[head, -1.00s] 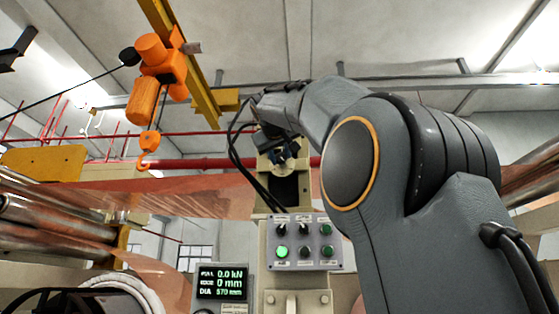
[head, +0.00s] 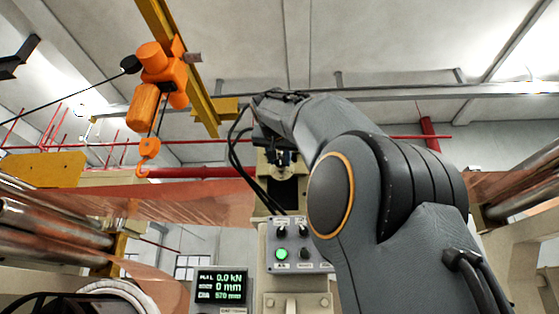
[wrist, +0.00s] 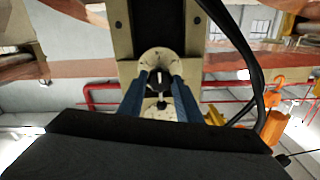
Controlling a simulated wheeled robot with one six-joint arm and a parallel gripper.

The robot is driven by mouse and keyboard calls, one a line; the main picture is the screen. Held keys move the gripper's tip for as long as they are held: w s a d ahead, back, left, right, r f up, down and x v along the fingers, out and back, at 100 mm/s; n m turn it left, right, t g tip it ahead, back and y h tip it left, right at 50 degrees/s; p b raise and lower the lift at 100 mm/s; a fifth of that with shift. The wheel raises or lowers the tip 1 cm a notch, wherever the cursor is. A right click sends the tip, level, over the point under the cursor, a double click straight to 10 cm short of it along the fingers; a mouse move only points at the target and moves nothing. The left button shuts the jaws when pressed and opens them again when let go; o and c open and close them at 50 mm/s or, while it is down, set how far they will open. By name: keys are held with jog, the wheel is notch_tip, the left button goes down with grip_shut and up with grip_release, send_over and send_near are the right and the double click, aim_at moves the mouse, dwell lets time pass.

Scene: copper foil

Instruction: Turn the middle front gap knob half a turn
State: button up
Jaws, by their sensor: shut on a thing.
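The front gap knob (wrist: 160,77) is dark with a white pointer line and sits in a pale round dial on a beige block. In the wrist view its pointer lies nearly upright in the picture. My gripper (wrist: 161,84) has its two blue fingers on either side of the knob, shut on it. The finger ends hide the knob's sides. In the head view my gripper (head: 283,157) is small and dark in front of the beige post, and the knob cannot be made out there.
A control panel (head: 283,229) with a lit green button stands below, partly covered by my arm. A display (head: 221,286) reads 0.0 kN, 0 mm and DIA 570 mm. An orange hoist (head: 158,72) hangs upper left. Copper foil (head: 185,192) runs behind. Black cables hang beside my wrist.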

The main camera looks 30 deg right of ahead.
dwell(0.4)
jog(key=o, duration=1)
jog(key=b+v, duration=0.2)
jog(key=v, duration=0.5)
jog(key=shift+s+a, duration=0.25)
jog(key=shift+s, duration=0.05)
